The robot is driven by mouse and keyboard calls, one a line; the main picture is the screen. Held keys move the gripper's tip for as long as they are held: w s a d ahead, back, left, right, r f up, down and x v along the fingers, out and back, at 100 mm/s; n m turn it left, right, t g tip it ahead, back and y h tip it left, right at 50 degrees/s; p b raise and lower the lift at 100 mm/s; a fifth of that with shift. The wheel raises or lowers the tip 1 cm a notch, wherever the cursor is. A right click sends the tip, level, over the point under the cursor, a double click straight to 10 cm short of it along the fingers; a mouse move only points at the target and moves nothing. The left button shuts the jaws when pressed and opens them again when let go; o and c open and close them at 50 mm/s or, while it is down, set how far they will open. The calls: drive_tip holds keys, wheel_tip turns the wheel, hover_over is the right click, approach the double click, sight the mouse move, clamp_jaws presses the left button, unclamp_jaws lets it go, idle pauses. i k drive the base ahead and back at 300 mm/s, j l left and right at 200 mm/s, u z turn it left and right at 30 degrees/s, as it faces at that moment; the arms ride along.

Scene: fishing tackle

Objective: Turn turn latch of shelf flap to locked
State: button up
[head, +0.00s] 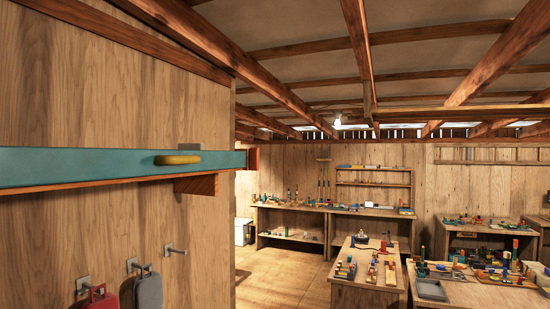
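The latch lies about level, along the length of the board. A small grey plate (189,147) shows just above and behind it. I cannot tell from this view whether this position is locked. My gripper is not in view.
A wooden bracket (196,185) sits under the shelf. Below are metal wall hooks (175,249), with a red item (98,296) and a grey item (148,290) hanging. Workbenches with tackle (366,296) stand at right. Floor (280,278) is clear between the wall and benches.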

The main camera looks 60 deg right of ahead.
sight(253, 152)
drive_tip(key=z, duration=1.6)
drive_tip(key=i+l+z, duration=0.1)
drive_tip(key=i+l, duration=0.2)
